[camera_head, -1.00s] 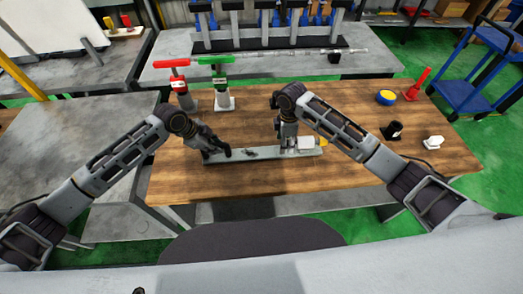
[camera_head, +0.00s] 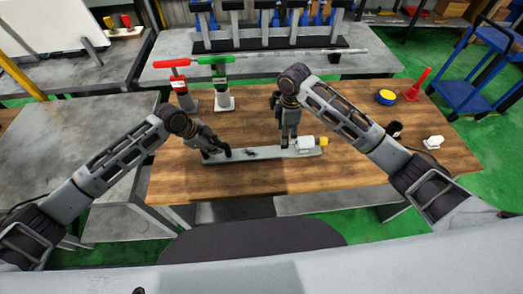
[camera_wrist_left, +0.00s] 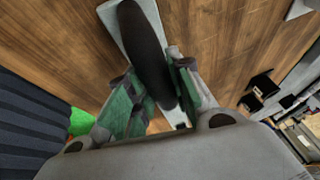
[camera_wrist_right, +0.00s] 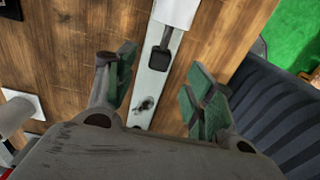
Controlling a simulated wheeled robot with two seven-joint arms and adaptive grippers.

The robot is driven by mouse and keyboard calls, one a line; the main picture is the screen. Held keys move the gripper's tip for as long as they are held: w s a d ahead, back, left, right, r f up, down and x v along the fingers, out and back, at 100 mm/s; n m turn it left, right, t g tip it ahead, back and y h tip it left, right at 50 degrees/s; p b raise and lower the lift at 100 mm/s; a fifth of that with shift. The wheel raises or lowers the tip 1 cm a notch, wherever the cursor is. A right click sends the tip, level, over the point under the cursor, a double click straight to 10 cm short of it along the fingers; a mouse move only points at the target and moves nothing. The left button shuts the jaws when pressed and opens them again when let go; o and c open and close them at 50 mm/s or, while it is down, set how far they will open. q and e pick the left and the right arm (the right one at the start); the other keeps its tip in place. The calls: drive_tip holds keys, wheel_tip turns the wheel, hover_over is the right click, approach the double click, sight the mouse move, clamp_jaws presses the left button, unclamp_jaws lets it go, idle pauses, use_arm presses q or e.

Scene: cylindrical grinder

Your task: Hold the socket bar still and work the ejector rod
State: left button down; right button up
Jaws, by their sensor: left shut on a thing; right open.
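The flat light-grey bar (camera_head: 270,153) lies along the table; I take it for the socket bar. My left gripper (camera_head: 216,152) is shut on the black grip (camera_wrist_left: 145,40) at the bar's left end. A white block (camera_head: 306,143) with a yellow end (camera_head: 323,142) sits at the right end; the rod may run through it, but I cannot tell. In the right wrist view a dark square tip (camera_wrist_right: 159,60) sticks out of the white block (camera_wrist_right: 176,12). My right gripper (camera_head: 288,138) is open and empty above the bar, left of the block.
A red-handled stand (camera_head: 183,88) and a green-handled stand (camera_head: 222,88) are at the back left of the wooden table (camera_head: 350,185). A blue-yellow round item (camera_head: 386,97), a red cone (camera_head: 418,84), a dark cup (camera_head: 394,129) and a white piece (camera_head: 433,143) lie right.

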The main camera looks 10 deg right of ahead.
idle(0.3)
use_arm(q)
drive_tip(key=c, duration=1.2)
unclamp_jaws()
drive_tip(key=shift+v, duration=6.05)
